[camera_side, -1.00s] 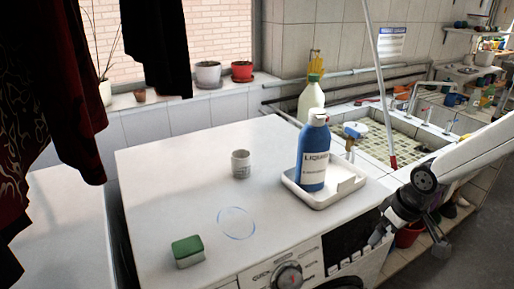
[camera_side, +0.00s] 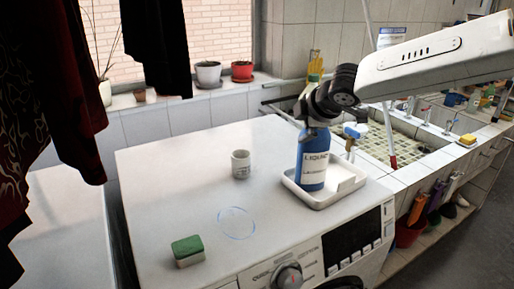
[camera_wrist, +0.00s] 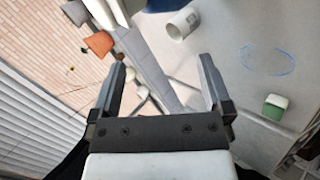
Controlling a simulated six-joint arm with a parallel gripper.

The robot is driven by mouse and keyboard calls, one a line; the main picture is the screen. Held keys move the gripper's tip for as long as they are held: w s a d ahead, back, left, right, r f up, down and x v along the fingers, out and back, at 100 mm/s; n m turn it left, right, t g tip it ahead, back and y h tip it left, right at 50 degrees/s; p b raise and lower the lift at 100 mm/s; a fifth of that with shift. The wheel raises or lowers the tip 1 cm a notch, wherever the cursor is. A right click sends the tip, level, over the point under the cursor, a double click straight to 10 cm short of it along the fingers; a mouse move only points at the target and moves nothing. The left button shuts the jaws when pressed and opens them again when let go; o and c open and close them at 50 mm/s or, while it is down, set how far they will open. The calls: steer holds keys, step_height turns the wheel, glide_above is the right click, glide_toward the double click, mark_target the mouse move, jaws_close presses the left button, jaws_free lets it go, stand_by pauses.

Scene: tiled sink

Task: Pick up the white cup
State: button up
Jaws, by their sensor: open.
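The white cup (camera_side: 241,164) stands upright on the white top of the washing machine (camera_side: 165,165), left of the blue bottle. It also shows in the wrist view (camera_wrist: 182,24), at the top right of centre, beyond my fingertips. My gripper (camera_side: 300,108) is in the air in the side view, above and to the right of the cup, overlapping the top of the bottle. In the wrist view my gripper (camera_wrist: 161,66) has its two fingers spread wide with nothing between them. The cup is apart from both fingers.
A blue bottle (camera_side: 312,165) stands in a white tray (camera_side: 352,184) right of the cup, close to my gripper in the picture. A green sponge (camera_side: 187,250) and a drawn blue circle (camera_side: 236,223) are nearer the front. Potted plants (camera_side: 208,73) line the sill behind.

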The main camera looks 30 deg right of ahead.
mark_target(242, 160)
steer(key=w+a+f+n+t+h, duration=0.1)
steer(key=w+a+f+n, duration=0.1)
steer(key=n, duration=0.4)
steer(key=w+a+f+n+t+h, duration=0.1)
steer(key=w+a+f+n, duration=0.2)
steer(key=w+f+n, duration=0.2)
steer(key=w+a+f+n+t+h, duration=0.1)
steer(key=w+a+f+n, duration=0.2)
steer(key=f+n, duration=0.3)
steer(key=shift+w+a+f+n, duration=0.3)
steer(key=shift+w+f, duration=0.1)
steer(key=shift+f, duration=0.15)
steer(key=shift+w+a+f+n, duration=0.15)
steer(key=shift+a+f+n, duration=0.15)
steer(key=shift+n, duration=0.1)
steer(key=shift+x, duration=1.3)
steer(key=shift+w, duration=0.1)
steer(key=shift+x, duration=2.5)
steer(key=shift+w+r, duration=0.1)
steer(key=shift+r, duration=0.05)
steer(key=c, duration=1)
steer(key=shift+r, duration=0.1)
